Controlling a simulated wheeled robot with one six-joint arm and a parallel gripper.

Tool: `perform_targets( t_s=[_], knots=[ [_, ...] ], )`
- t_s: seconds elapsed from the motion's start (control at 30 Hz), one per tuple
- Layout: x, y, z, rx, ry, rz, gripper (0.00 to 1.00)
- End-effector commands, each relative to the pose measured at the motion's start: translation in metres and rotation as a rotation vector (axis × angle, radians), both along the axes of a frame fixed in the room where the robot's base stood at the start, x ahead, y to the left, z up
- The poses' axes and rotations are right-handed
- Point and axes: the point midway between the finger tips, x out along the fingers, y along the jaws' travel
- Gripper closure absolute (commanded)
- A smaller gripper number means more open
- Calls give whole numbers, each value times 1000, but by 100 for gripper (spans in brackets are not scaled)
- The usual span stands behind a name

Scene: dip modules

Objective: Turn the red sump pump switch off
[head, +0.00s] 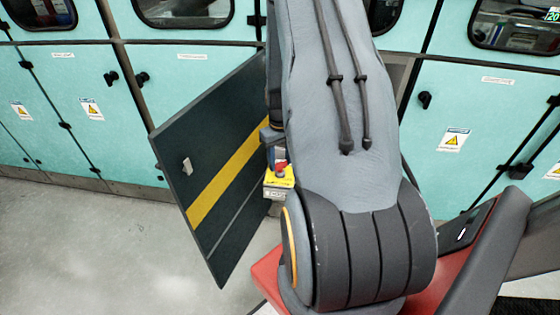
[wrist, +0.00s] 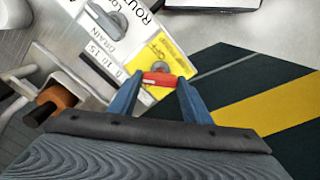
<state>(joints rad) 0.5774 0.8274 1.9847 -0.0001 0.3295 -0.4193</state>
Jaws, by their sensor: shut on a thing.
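The red switch handle (wrist: 157,79) sits on a yellow plate (wrist: 168,57) in the wrist view. It lies roughly level across that picture. My gripper (wrist: 159,80) has its two blue fingers at the two ends of the handle and is shut on it. In the head view the red handle (head: 281,169) and its yellow plate (head: 283,180) show small beside my arm. My gripper (head: 278,156) is partly hidden there by the arm. A label reading "DRAIN" (wrist: 108,55) stands beside the plate in the wrist view. I cannot read the handle's off mark.
A grey knob (wrist: 112,20) on a white plate is close by. An orange part with black ends (wrist: 58,97) is at the left of the wrist view. An open dark door with a yellow stripe (head: 240,165) hangs beside the switch. Teal cabinets (head: 190,100) stand behind; floor at left is clear.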

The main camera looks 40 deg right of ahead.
Motion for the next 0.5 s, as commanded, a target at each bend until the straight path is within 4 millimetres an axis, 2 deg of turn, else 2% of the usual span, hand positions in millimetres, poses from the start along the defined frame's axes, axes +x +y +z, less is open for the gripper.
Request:
perform_targets(
  t_s=[0.5],
  knots=[
    [0,0,0,0,0,-465,79]
  ],
)
